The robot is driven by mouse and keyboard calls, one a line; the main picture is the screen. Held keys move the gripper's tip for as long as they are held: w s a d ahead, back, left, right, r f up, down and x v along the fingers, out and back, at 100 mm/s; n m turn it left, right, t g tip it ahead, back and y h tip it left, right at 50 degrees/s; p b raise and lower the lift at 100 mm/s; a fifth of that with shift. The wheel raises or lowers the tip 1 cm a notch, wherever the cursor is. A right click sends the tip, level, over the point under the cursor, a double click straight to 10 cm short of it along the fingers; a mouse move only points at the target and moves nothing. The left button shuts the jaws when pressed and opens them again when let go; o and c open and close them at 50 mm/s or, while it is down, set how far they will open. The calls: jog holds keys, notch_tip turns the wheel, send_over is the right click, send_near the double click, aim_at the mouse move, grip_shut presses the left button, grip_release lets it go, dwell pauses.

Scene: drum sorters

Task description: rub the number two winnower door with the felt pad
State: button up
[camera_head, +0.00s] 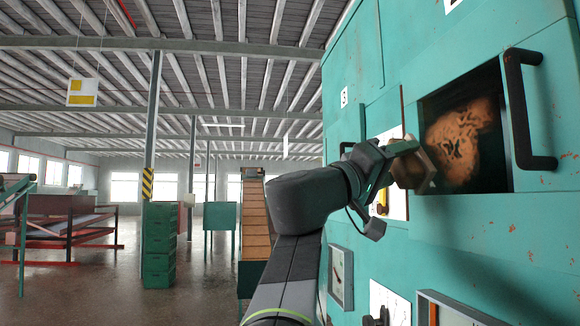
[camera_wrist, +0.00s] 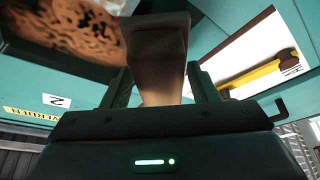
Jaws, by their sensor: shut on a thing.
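My gripper (camera_head: 400,150) is shut on the felt pad (camera_head: 413,172), a brown block with a tan face. In the wrist view the pad (camera_wrist: 160,62) sits between the two fingers. The winnower door (camera_head: 535,185) is a teal panel with a black bar handle and a dark square window. A mottled orange-brown patch (camera_head: 463,135) shows in the window; it is also at the upper left of the wrist view (camera_wrist: 65,25). The pad is at the window's left edge; I cannot tell whether it touches. A small white label (camera_wrist: 57,101) bears a mark like a turned 2.
The handle (camera_head: 519,110) sticks out right of the window. A gauge (camera_head: 340,275) and a white panel (camera_head: 390,303) are below my arm. Left are a striped post (camera_head: 148,185), green crates (camera_head: 159,245) and open floor.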

jog(key=shift+w+d+b, duration=0.1)
jog(key=shift+d+b, duration=0.2)
jog(key=shift+d, duration=0.6)
jog(key=shift+s+f+b, duration=0.1)
jog(key=shift+s+b, duration=0.5)
jog(key=shift+s, duration=0.35)
jog(key=shift+s+b, duration=0.4)
jog(key=shift+s, duration=0.65)
jog(key=shift+s+d+b, duration=0.2)
jog(key=shift+s+b, duration=0.2)
jog(key=shift+s, duration=0.3)
jog(key=shift+s+d+b, duration=0.2)
jog(key=shift+s+b, duration=0.4)
jog(key=shift+s, duration=1.9)
jog(key=shift+s+d+b, duration=0.2)
jog(key=shift+s+b, duration=0.35)
jog(key=shift+s, duration=1.9)
